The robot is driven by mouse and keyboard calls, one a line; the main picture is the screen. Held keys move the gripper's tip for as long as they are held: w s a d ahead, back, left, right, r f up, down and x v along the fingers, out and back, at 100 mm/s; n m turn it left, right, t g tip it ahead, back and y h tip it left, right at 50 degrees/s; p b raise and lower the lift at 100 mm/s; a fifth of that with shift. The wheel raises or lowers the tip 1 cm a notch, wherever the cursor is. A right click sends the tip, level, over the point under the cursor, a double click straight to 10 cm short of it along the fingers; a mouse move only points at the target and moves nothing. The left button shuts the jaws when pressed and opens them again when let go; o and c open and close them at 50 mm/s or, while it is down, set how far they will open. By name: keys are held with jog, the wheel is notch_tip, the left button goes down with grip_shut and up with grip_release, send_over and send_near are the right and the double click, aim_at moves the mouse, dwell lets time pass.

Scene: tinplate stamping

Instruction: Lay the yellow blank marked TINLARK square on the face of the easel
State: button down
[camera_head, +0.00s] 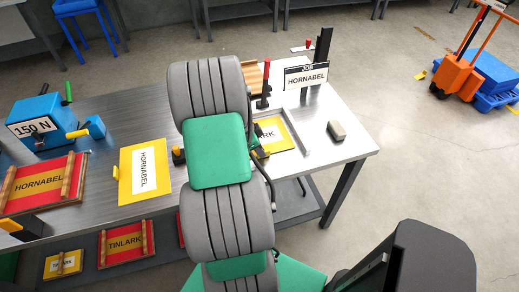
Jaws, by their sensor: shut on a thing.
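A yellow blank (288,137) with a white label ending in "ARK" lies at or just above a grey metal frame with raised edges (304,142). My arm covers the blank's left part and the start of its word. My gripper (256,146) shows only as dark parts at the blank's left edge, shut on the blank. Its fingertips are mostly hidden. I cannot tell whether the grey frame is the easel's face, or whether the blank touches it. The blank looks roughly in line with the frame.
A "JOB HORNABEL" sign (306,77) and a red-handled clamp (265,85) stand behind. A grey block (336,131) lies right. A yellow HORNABEL blank (130,183), a blue "150 N" device (45,119) and a red HORNABEL plate (42,184) are left. Other plates lie on the lower shelf.

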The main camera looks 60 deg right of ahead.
jog(key=shift+f, duration=0.1)
jog(key=shift+f, duration=0.15)
jog(key=c, duration=1.5)
grip_release()
jog(key=shift+c, duration=0.2)
